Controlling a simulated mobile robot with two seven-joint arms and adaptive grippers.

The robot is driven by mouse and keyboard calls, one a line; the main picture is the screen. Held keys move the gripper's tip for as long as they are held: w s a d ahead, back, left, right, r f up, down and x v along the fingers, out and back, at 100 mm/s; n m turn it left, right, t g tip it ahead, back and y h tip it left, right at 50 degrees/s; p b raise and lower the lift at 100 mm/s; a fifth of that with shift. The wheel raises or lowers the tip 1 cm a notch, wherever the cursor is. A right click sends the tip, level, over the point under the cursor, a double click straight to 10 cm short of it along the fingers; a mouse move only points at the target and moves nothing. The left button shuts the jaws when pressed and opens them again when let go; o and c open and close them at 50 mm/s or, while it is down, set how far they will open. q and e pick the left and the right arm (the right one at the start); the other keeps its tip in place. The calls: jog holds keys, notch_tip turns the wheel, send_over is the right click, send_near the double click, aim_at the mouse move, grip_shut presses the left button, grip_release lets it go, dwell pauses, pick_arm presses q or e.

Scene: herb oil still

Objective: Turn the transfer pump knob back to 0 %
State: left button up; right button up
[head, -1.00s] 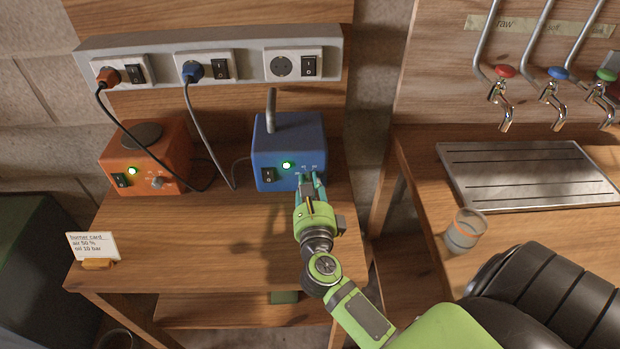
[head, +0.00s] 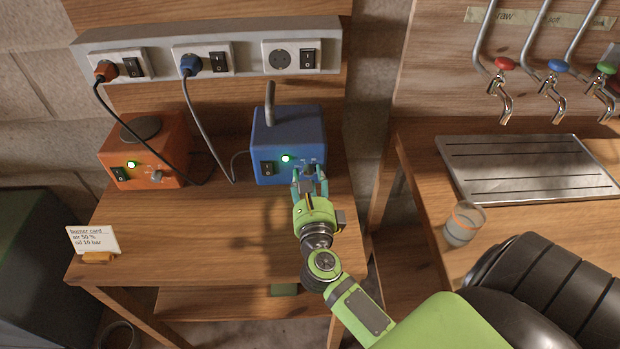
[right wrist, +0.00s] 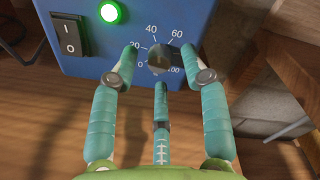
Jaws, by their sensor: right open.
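The blue transfer pump (head: 288,140) stands at the right of the wooden bench, its green lamp lit. Its dark knob (right wrist: 160,60) shows in the right wrist view, within a scale from 0 at lower left to 100 at lower right. I cannot clearly tell where its pointer stands. My right gripper (head: 310,183) is open in front of the pump. Its teal fingers lie left, right and below the knob, with gaps showing at the sides. In the head view, the fingers partly hide the knob. My left gripper is not in view.
An orange device (head: 150,155) stands left of the pump, and a burner card (head: 92,240) at the bench's left. The socket strip (head: 210,60) is above. A glass (head: 463,224) and a metal drip tray (head: 530,170) are on the right-hand table. The bench front is clear.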

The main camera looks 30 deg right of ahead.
jog(key=v, duration=1.1)
jog(key=shift+s, duration=0.3)
